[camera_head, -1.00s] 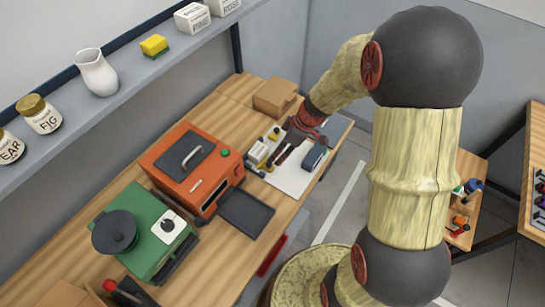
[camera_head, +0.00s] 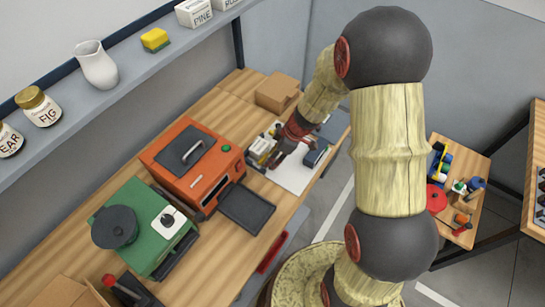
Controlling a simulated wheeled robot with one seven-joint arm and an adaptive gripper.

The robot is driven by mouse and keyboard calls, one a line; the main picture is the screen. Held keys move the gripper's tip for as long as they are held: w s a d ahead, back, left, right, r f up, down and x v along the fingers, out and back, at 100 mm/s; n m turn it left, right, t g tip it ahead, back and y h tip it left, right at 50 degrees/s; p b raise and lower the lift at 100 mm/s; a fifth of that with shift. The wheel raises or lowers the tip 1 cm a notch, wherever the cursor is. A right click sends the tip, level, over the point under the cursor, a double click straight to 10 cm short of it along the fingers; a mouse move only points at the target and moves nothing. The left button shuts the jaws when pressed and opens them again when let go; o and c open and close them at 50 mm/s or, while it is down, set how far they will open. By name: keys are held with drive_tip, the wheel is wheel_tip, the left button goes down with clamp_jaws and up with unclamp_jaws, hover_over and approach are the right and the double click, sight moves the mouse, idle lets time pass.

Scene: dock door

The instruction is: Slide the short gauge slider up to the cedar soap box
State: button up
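A white board (camera_head: 293,180) lies at the far right end of the wooden bench. Small pieces stand on it, among them a pale box-like block (camera_head: 262,146) at its left and a dark blue-grey block (camera_head: 316,156) at its right. I cannot read any label on them, so I cannot tell which is the cedar soap box or the short gauge slider. My gripper (camera_head: 279,156) is low over the board, between these two blocks and close to the pale one. Its fingertips are small and dark here; I cannot tell their opening or any contact.
An orange machine (camera_head: 193,163) with a dark tray (camera_head: 246,207) stands left of the board, a green machine (camera_head: 143,228) nearer. A cardboard box (camera_head: 277,92) sits behind the board. The wall shelf (camera_head: 130,72) holds jars, a jug and soap boxes marked PINE and ROSE.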

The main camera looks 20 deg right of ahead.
drive_tip(key=shift+c, duration=0.3)
clamp_jaws()
idle(0.6)
